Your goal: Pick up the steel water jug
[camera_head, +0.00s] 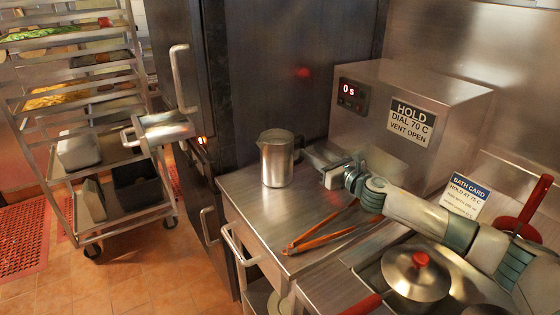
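The steel water jug (276,163) stands upright on the steel counter (246,196), near its back left part. Its handle is on the right side, facing my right gripper (312,160). My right arm comes in from the right, and the gripper is beside the handle at about its height. I cannot tell whether the fingers touch the handle or how far apart they are. My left gripper is not in view.
Orange-handled tongs (320,238) lie in front of the jug. A steel box with a display (352,95) stands behind my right arm. A lidded pot (416,272) is at front right. A tray rack (95,150) stands at left.

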